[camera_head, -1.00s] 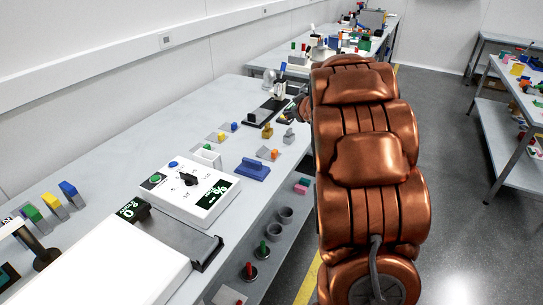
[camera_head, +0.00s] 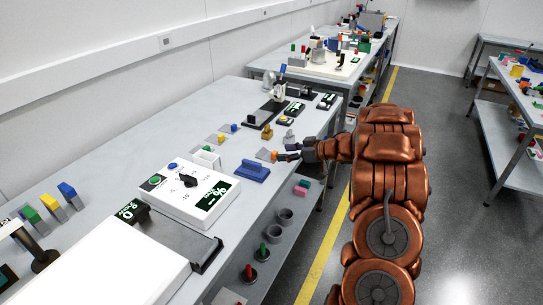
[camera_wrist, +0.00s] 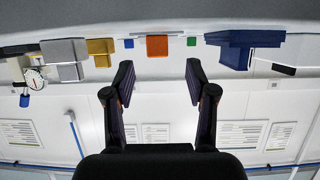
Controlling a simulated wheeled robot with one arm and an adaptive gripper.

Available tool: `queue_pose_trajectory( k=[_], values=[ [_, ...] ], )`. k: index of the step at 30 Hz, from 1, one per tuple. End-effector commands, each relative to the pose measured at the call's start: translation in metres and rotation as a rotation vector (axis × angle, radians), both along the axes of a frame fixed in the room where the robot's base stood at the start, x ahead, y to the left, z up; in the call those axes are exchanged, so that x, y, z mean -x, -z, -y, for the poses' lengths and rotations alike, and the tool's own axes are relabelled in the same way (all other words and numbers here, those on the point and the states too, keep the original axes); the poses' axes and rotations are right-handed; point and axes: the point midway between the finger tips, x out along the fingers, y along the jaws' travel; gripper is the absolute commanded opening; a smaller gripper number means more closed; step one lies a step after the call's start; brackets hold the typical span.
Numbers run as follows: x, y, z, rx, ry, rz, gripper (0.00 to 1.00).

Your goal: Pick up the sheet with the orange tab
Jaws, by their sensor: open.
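The orange tab (camera_head: 274,155) stands on a small grey sheet (camera_head: 263,154) near the table's right edge in the head view. In the wrist view, which is upside down, the orange tab (camera_wrist: 157,46) appears centred between and beyond the fingertips; the sheet itself is hard to make out there. My gripper (camera_head: 283,152) is open and empty, just right of the orange tab, with its fingers pointing left at it. In the wrist view my gripper (camera_wrist: 159,76) shows a clear gap between its two fingers.
A blue block (camera_head: 253,170) lies close by, nearer the camera. A yellow block (camera_head: 267,131) and a grey block (camera_head: 288,137) stand just beyond. Sheets with a yellow tab (camera_head: 221,138) and a blue tab (camera_head: 234,127) lie farther left. A white control box (camera_head: 180,207) stands nearer.

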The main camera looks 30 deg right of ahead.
Motion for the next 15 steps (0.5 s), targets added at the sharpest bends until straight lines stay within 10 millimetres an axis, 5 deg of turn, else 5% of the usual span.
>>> queue_pose_trajectory(
  k=[15],
  values=[
    [-0.044, 0.021, -0.022, -0.001, 0.002, -0.002, 0.56]
  ],
)
